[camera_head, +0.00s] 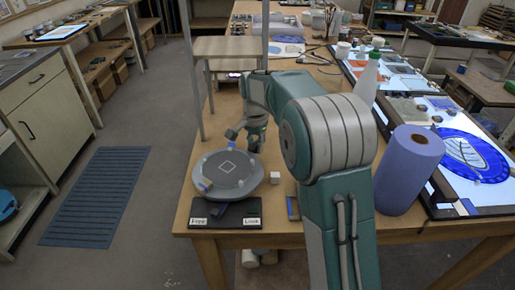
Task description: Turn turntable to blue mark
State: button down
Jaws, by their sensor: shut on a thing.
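The turntable (232,181) is a round grey disc with a white square outline at its middle. It sits on a dark base (240,217) near the table's front left edge, with labels reading "Free" and "Lock" on the base's front. A blue mark (205,186) shows at the disc's left front rim. My gripper (242,140) is at the far side of the disc, pointing down, and is shut on the turntable at its far rim. The exact contact is small and partly hidden by the gripper itself.
A small pale cube (275,177) stands right of the disc. A blue paper roll (408,168) stands to the right, beside lit panels with a blue leaf glass piece (465,156). My arm covers the table's middle.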

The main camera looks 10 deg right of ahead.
aim_at(231, 145)
jog(key=shift+w+a+n, duration=0.65)
jog(key=shift+w+n, duration=0.1)
jog(key=shift+n, duration=0.2)
jog(key=shift+w+a+n, duration=0.6)
jog(key=shift+w+n, duration=0.15)
jog(key=shift+n, duration=0.2)
jog(key=shift+w+a+r+n, duration=0.1)
jog(key=shift+w+a+n, duration=0.15)
jog(key=shift+a+n, duration=0.2)
jog(key=shift+w+a+n, duration=0.2)
jog(key=shift+a+n, duration=0.25)
jog(key=shift+w+a+n, duration=0.25)
jog(key=shift+a+n, duration=0.75)
jog(key=shift+a, duration=0.1)
jog(key=shift+c, duration=2.4)
grip_release()
jog(key=shift+a, duration=0.1)
notch_tip(231, 145, up, 12)
